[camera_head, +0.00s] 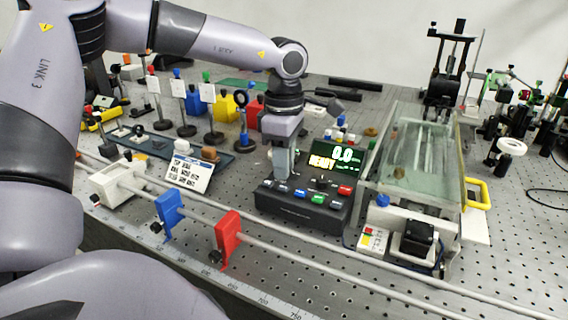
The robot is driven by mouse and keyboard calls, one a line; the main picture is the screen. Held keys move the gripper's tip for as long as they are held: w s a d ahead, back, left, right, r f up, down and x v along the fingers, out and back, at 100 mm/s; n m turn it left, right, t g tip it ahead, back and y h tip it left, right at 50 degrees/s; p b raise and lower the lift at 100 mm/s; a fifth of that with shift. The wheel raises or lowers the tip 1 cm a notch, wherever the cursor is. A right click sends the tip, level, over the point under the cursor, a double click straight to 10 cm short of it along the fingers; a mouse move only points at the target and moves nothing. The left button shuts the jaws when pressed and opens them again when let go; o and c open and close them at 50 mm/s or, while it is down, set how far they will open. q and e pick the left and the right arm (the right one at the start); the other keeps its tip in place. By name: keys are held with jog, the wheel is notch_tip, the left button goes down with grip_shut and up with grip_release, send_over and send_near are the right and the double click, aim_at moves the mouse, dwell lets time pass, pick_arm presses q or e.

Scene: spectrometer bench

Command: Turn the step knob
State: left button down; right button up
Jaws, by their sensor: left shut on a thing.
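The dark control box (300,207) stands on the perforated bench, with a row of coloured buttons along its front and a lit display (335,158) behind that reads "READY" and 0.0. My left gripper (284,172) points straight down at the left part of the box top, behind the buttons. Its fingers are shut on what appears to be the step knob, which they and the gripper body hide. How far the knob is turned cannot be seen. My right gripper is not in view.
A glass-walled chamber (412,150) stands close to the right of the box. A rail with a blue carrier (169,214) and a red carrier (228,240) runs in front. A white label card (189,174) is to the left. Several optics posts stand behind.

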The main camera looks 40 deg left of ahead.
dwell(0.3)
pick_arm(q)
jog(key=c, duration=1)
grip_release()
jog(key=shift+r, duration=3.65)
